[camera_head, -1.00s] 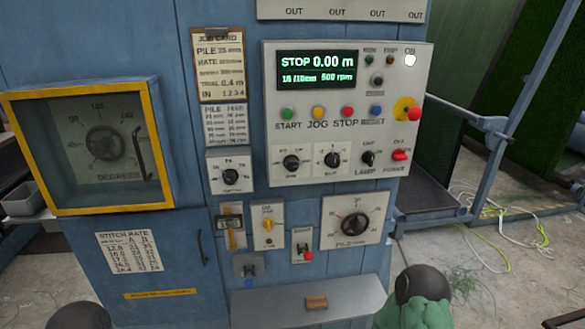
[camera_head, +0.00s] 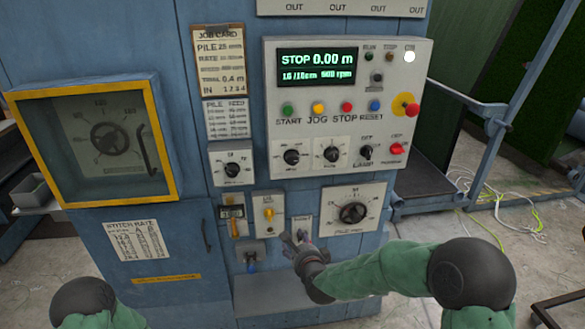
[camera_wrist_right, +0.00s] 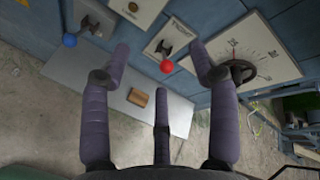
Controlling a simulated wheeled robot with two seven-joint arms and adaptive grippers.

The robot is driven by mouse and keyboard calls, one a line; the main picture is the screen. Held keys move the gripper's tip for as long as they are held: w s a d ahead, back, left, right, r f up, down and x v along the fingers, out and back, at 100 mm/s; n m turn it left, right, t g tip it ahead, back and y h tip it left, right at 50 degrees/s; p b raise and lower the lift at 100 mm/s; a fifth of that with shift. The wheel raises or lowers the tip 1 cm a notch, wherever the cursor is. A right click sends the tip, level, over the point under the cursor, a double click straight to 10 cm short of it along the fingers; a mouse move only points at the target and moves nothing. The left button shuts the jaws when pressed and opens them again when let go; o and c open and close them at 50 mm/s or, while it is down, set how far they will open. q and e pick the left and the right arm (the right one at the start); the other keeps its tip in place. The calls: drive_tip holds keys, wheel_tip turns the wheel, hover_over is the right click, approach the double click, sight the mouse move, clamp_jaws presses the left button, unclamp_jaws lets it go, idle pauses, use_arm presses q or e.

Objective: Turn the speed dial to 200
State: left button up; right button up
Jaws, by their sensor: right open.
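The control panel (camera_head: 420,60) carries two black dials side by side, a left one (camera_head: 291,156) and a right one (camera_head: 331,154). Their captions are too small to read, so I cannot tell which dial sets speed. A separate black dial (camera_head: 232,169) sits on a small plate to the left. The green display (camera_head: 317,68) reads STOP 0.00 m and what looks like 500 rpm. My right gripper (camera_head: 299,243) is open and empty, below these dials, in front of the lower small plates. In the right wrist view its fingers (camera_wrist_right: 160,62) are spread. My left gripper is out of view.
A large pile dial (camera_head: 353,213) is right of my right gripper and shows in the wrist view (camera_wrist_right: 238,72). A red-knobbed switch (camera_wrist_right: 166,66) appears between the fingers. A grey shelf (camera_wrist_right: 85,85) with a brown block (camera_wrist_right: 138,97) lies below. A yellow-framed gauge box (camera_head: 168,150) stands left.

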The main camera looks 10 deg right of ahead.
sight(292, 160)
wheel_tip(292, 160, up, 22)
drive_tip(key=w+m+t+h+p, duration=0.1)
drive_tip(key=w+m+t+p, duration=0.15)
drive_tip(key=m+t, duration=0.45)
drive_tip(key=w+m+g, duration=0.1)
drive_tip(key=w, duration=0.4)
drive_tip(key=w+g+b, duration=0.1)
drive_tip(key=w, duration=0.4)
drive_tip(key=shift+w+d+f+m, duration=0.2)
drive_tip(key=shift+w+m, duration=0.15)
drive_tip(key=shift+m, duration=0.05)
drive_tip(key=c, duration=1.1)
